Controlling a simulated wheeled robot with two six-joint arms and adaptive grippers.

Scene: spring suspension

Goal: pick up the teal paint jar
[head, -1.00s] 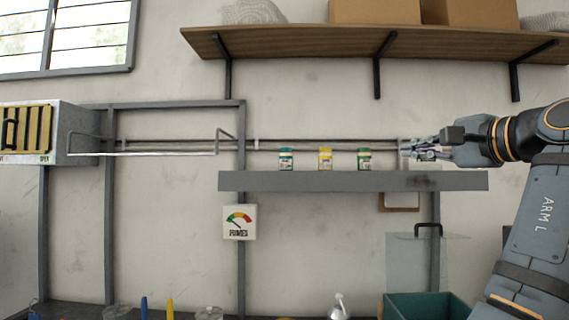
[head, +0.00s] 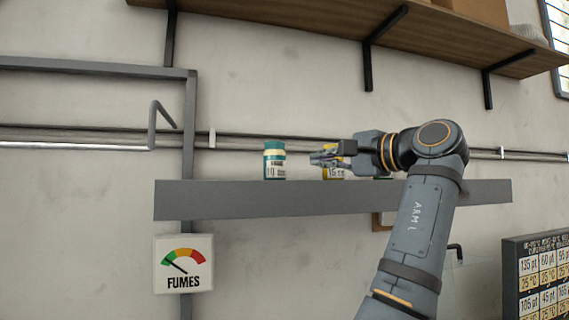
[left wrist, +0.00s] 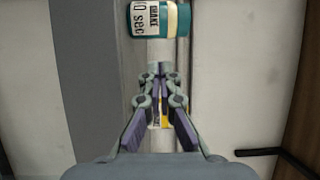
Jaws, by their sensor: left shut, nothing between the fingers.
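The teal paint jar (head: 274,161) stands upright on the grey shelf (head: 330,200), with a cream label and teal lid. In the left wrist view the gripper (left wrist: 161,76) is shut and empty. My right gripper is not in view.
A yellow jar (head: 333,175) stands behind my left gripper, mostly hidden. A third jar (head: 383,177) is nearly hidden behind my arm. A rail runs along the wall behind the jars. A fumes gauge (head: 184,264) hangs below. The shelf left of the teal jar is clear.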

